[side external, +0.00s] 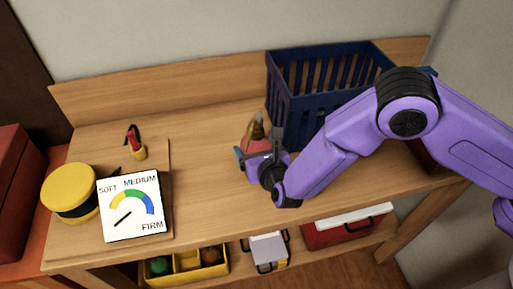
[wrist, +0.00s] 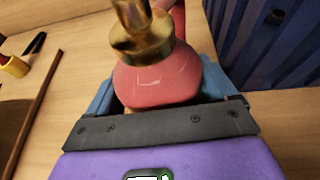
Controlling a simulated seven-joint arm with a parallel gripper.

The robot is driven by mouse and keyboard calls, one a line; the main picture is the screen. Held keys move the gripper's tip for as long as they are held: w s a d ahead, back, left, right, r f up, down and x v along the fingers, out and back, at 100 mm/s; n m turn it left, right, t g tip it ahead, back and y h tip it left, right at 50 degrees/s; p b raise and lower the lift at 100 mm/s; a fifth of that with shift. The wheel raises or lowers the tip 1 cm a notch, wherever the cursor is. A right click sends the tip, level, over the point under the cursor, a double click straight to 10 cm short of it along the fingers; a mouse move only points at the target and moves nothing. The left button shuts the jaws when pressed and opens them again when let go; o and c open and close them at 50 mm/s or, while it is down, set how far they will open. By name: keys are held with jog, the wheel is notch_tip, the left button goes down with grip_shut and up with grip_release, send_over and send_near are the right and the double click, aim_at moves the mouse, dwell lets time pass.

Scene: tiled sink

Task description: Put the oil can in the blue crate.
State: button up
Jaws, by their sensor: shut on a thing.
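The oil can (side external: 256,138) has a red body and a brass top. It stands at about the middle of the wooden bench, just left of the blue crate. In the wrist view the oil can (wrist: 158,82) is large and close, upright between the blue fingers. My gripper (side external: 258,158) is shut on the oil can, and its fingers hide the lower part of the body. The blue crate (side external: 318,108) is a slatted, open-topped box at the back right of the bench. In the wrist view the blue crate (wrist: 262,45) shows at the upper right, apart from the can.
A lower shelf holds a yellow divided box (side external: 187,263) and a red case (side external: 346,228). The bench's middle left is clear.

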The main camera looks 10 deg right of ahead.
jog(key=o, duration=1.1)
jog(key=shift+f, duration=0.1)
jog(key=shift+r, duration=0.2)
jog(key=v, duration=1.2)
jog(key=shift+r, duration=0.1)
